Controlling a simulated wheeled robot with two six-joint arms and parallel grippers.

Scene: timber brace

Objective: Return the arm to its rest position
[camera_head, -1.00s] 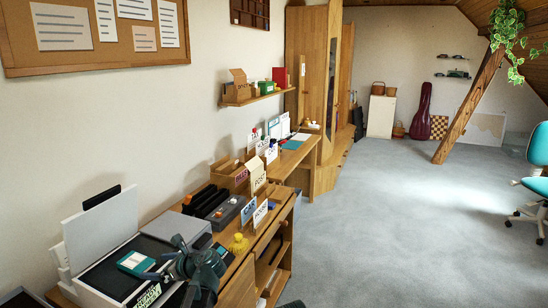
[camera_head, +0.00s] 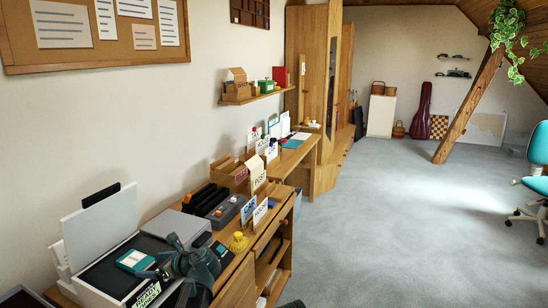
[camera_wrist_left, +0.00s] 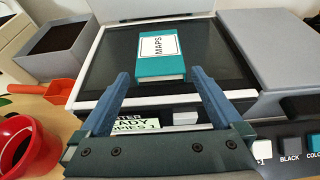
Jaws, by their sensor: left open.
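My left gripper (camera_head: 153,262) is at the lower left of the head view, over the near edge of the copier. In the wrist view its two blue-grey fingers (camera_wrist_left: 157,85) stand wide apart with nothing between them. A teal book labelled MAPS (camera_wrist_left: 162,55) lies flat on the copier's dark glass, beyond the fingertips and apart from them. The book also shows in the head view (camera_head: 134,260), to the left of the gripper. My right gripper is in neither view.
The copier (camera_head: 104,250) has its lid raised. A red cup (camera_wrist_left: 22,145), an orange scoop (camera_wrist_left: 58,92) and a grey bin (camera_wrist_left: 50,50) stand left of it in the wrist view. A yellow object (camera_head: 238,242) and signed boxes stand farther along the desk. The floor (camera_head: 390,220) right is open.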

